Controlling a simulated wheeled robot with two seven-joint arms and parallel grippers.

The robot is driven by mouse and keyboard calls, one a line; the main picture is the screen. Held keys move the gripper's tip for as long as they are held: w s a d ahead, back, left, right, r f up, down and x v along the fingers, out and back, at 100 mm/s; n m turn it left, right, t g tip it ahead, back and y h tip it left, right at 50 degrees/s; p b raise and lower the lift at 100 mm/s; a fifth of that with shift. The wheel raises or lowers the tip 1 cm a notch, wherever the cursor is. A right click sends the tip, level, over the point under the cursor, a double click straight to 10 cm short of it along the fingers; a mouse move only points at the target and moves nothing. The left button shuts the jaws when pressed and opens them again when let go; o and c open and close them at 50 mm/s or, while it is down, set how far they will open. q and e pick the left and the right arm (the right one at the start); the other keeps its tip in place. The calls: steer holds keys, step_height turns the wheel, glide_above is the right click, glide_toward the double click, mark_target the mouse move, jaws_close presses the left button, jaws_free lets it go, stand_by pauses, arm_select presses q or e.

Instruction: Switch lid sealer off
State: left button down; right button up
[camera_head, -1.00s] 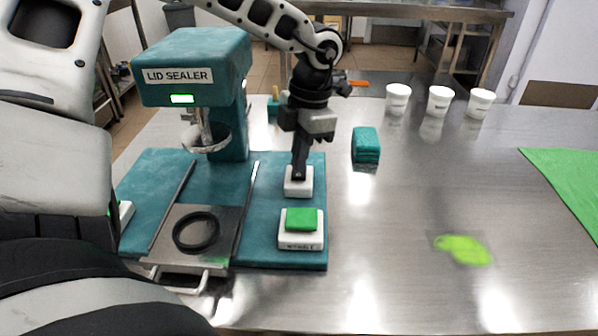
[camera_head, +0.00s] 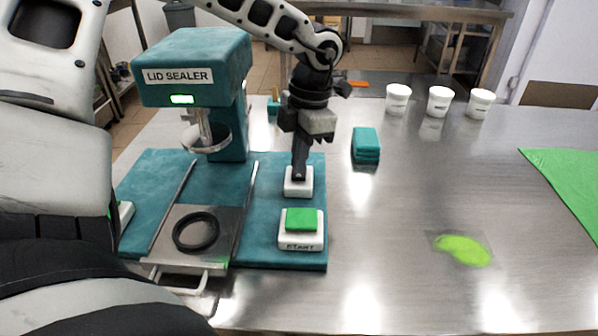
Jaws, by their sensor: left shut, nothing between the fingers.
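The teal lid sealer (camera_head: 192,55) stands on the left of the steel table, with a small green display lit on its head. On its base are a white block (camera_head: 299,189) and, nearer, a white block with a green button (camera_head: 301,219) labelled START. My left gripper (camera_head: 299,177) is shut and points down, its fingertips at the top of the farther white block, hiding that top. They look in contact with it. A black ring (camera_head: 196,231) lies on the sliding tray (camera_head: 168,252). My right gripper is not in view.
Three white cups (camera_head: 438,101) stand at the back right. A teal block (camera_head: 366,144) sits right of the arm. A green patch (camera_head: 463,250) and a green cloth (camera_head: 572,180) lie on the right. The table's middle is clear.

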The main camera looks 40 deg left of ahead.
mark_target(300, 175)
arm_select(q)
steer(key=shift+f+b, duration=0.9)
steer(key=shift+b, duration=0.1)
stand_by(0.9)
steer(key=shift+r, duration=0.1)
steer(key=shift+r+p, duration=1.65)
steer(key=shift+r, duration=1.8)
